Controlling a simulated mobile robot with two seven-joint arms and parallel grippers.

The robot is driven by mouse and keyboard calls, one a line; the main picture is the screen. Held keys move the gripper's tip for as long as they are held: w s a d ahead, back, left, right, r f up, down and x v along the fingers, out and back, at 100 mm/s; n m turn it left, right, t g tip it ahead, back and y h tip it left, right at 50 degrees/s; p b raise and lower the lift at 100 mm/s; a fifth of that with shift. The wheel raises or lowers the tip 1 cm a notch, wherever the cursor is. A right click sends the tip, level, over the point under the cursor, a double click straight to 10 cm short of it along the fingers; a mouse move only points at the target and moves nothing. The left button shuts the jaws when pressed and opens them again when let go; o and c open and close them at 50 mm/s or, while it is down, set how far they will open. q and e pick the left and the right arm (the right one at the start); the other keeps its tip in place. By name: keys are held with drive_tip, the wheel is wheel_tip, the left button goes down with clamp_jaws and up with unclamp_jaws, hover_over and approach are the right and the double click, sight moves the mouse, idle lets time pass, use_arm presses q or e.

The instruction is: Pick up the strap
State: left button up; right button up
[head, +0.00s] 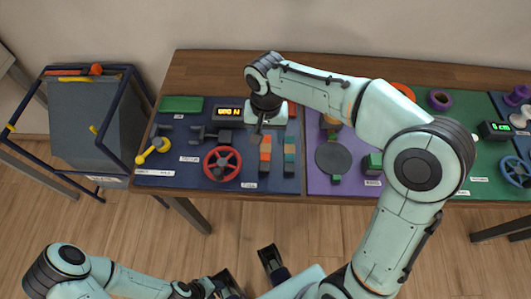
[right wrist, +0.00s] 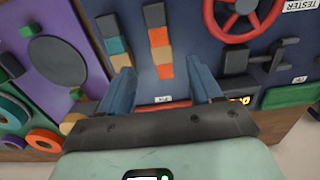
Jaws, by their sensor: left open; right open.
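No piece is clearly marked as the strap; two striped strips lie side by side on the dark blue panel. One is orange, tan and dark (head: 265,155), also in the right wrist view (right wrist: 159,40). The other is teal, tan and dark (head: 290,155), also in the right wrist view (right wrist: 115,40). My right gripper (head: 259,133) is open above the far part of the strips, its fingers (right wrist: 161,88) apart and nothing seen between them. My left gripper (head: 249,271) is open and empty in front of the table, low in the head view. My right arm hides part of the panels.
A red handwheel (head: 222,163), a yellow-handled lever (head: 153,150) and a green block (head: 181,104) sit on the same panel. A purple panel (head: 316,183) with a grey disc (head: 333,157) lies to the right. A blue-framed grey bin (head: 85,120) stands left of the table.

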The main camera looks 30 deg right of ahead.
sight(265, 152)
wheel_tip(265, 152, down, 3)
drive_tip(key=shift+r, duration=0.2)
drive_tip(key=f, duration=0.2)
drive_tip(key=f+b, duration=0.1)
drive_tip(key=f, duration=0.2)
drive_tip(key=shift+s+a, duration=0.2)
drive_tip(key=shift+c, duration=0.3)
drive_tip(key=c, duration=1.1)
drive_tip(key=shift+r, duration=0.1)
